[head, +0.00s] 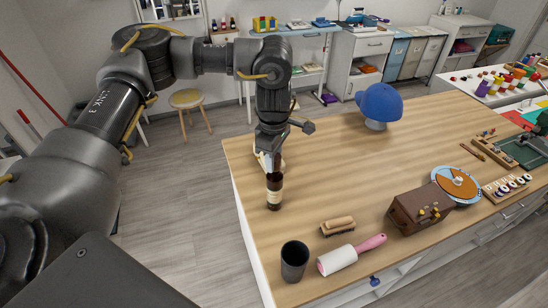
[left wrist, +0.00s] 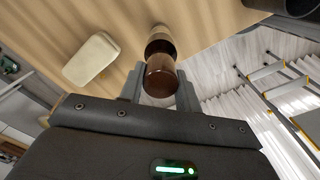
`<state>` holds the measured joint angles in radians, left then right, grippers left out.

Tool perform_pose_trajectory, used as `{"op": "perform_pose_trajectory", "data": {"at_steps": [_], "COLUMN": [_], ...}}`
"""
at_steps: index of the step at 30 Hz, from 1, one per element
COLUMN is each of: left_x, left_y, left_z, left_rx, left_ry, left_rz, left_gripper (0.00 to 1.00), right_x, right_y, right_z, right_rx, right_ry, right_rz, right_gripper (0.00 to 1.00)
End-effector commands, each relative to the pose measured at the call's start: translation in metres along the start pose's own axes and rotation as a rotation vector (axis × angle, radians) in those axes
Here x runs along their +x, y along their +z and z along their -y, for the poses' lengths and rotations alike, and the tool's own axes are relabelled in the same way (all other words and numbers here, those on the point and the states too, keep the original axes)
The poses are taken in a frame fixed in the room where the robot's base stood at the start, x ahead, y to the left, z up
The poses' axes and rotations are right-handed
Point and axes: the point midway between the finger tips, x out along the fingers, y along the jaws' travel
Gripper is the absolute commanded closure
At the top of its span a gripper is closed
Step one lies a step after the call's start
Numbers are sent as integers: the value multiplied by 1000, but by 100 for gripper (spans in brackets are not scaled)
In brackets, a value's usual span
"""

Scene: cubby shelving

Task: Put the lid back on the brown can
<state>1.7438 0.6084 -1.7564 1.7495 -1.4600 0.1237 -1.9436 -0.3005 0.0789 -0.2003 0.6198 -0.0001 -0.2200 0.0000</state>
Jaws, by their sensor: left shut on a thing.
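The brown can (head: 274,191), dark with a pale label band, is upright near the left edge of the wooden table. My left gripper (head: 272,166) points down at its top. In the left wrist view the fingers (left wrist: 159,88) are shut on a glossy brown round piece (left wrist: 160,78), which looks like the lid. I cannot tell whether the lid and can touch or are apart, as the fingers hide the joint. My right gripper is not in view.
A cream object (left wrist: 91,59) lies on the table beside the gripper. A dark cup (head: 294,262), a brush (head: 338,226) and a lint roller (head: 350,254) are nearer. A brown box (head: 420,209) and blue cap (head: 380,103) stand right. The table's middle is clear.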

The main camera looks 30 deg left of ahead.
Motion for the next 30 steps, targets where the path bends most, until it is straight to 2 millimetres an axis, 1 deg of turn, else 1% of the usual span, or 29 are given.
{"op": "perform_pose_trajectory", "data": {"at_steps": [16,30], "left_x": [7,7], "left_y": [0,0], "left_z": [0,0], "left_rx": [0,0], "left_ry": [-1,0], "left_rz": [0,0], "left_gripper": [88,88], "right_x": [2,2], "right_y": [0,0], "right_z": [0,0], "right_rx": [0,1], "right_ry": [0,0], "right_rz": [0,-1], "right_gripper": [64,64]}}
